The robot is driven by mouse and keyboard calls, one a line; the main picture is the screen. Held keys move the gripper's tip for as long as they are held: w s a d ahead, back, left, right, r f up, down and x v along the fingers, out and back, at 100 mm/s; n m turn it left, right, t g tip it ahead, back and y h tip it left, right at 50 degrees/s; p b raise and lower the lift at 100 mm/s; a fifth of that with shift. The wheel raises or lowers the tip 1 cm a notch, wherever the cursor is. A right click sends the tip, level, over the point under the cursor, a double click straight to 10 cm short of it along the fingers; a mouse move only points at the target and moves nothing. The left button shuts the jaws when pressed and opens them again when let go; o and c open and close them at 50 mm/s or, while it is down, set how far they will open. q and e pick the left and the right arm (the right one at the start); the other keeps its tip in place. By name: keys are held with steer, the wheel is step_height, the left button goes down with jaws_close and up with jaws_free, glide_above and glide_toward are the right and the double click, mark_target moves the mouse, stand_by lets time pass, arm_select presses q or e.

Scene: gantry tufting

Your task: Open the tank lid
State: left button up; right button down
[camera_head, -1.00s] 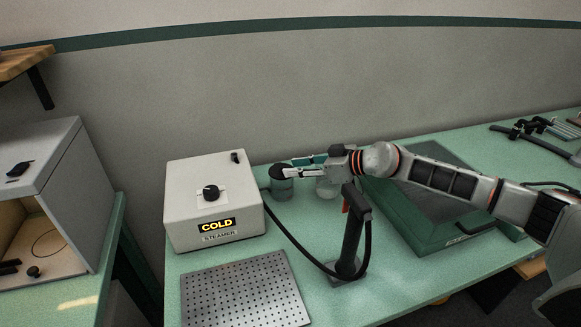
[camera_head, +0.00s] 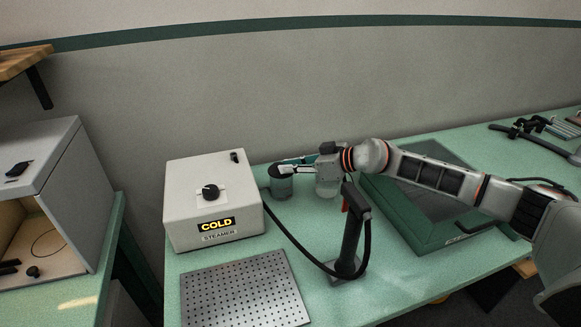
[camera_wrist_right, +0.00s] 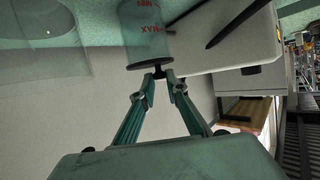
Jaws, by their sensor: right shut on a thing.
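The tank (camera_head: 281,188) is a clear cylinder with a dark round lid (camera_head: 276,171) on top. It stands on the green table, right of the steamer box. My right gripper (camera_head: 286,169) reaches in from the right at lid height. In the wrist view its two fingertips (camera_wrist_right: 160,79) are closed on the lid's knob. My left gripper is out of view.
The steamer box (camera_head: 212,197), showing COLD, stands left of the tank. A second clear jar (camera_head: 327,188) sits under my gripper. A black upright tool (camera_head: 350,235) with a hose stands in front. A perforated plate (camera_head: 243,290) lies at the front.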

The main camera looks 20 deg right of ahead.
steer(key=w+r+g, duration=0.1)
steer(key=w+r+m+g, duration=0.1)
steer(key=g, duration=0.1)
steer(key=shift+r+m+h, duration=0.3)
steer(key=shift+w+r+m+g, duration=0.55)
steer(key=shift+w+g, duration=0.2)
steer(key=shift+g, duration=0.35)
steer(key=c, duration=2)
jaws_free()
steer(key=v, duration=1.2)
steer(key=shift+w+a+r, duration=0.1)
steer(key=shift+a+r, duration=0.05)
